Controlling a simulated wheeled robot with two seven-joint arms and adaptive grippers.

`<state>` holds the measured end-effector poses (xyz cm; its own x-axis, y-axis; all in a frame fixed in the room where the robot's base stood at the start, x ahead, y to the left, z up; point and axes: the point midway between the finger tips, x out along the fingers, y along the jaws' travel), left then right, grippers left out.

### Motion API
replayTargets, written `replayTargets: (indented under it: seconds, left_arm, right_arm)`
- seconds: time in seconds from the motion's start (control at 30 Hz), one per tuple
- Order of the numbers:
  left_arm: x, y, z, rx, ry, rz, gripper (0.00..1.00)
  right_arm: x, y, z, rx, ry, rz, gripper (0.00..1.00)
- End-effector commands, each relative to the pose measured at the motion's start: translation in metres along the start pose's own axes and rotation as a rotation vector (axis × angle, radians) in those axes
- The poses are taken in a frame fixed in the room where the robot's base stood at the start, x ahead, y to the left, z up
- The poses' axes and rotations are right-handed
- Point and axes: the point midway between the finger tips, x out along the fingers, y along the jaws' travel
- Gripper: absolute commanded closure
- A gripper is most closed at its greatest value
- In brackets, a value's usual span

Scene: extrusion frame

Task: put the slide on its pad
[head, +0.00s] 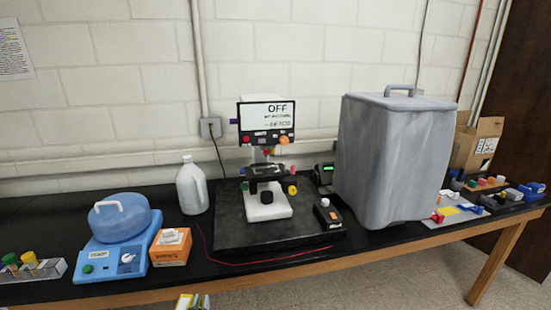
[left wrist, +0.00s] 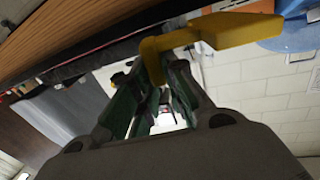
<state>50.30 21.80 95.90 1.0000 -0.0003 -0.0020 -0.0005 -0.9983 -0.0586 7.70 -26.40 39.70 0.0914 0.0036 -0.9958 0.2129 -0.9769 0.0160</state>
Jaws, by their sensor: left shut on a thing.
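I cannot tell for sure that this piece is the slide. My right gripper is not in view.
A microscope-like device (head: 266,205) stands on a black base (head: 230,232) at mid-table. A tall grey bin (head: 395,160) stands right of it. A blue device (head: 118,240), orange box (head: 170,248) and white jug (head: 191,187) stand left. A red wire (head: 262,261) runs along the front.

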Motion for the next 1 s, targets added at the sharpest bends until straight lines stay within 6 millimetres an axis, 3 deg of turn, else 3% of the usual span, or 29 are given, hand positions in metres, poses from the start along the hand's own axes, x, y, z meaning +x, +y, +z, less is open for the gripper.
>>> replayTargets:
  seconds: [0.67,1.0]
  left_arm:
    - [0.0,0.001,-0.001,0.0,0.0,0.003,1.0]
    - [-0.002,0.015,-0.026,0.001,0.006,0.079,1.0]
  right_arm:
    - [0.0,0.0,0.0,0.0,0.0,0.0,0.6]
    - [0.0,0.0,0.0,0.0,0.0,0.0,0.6]
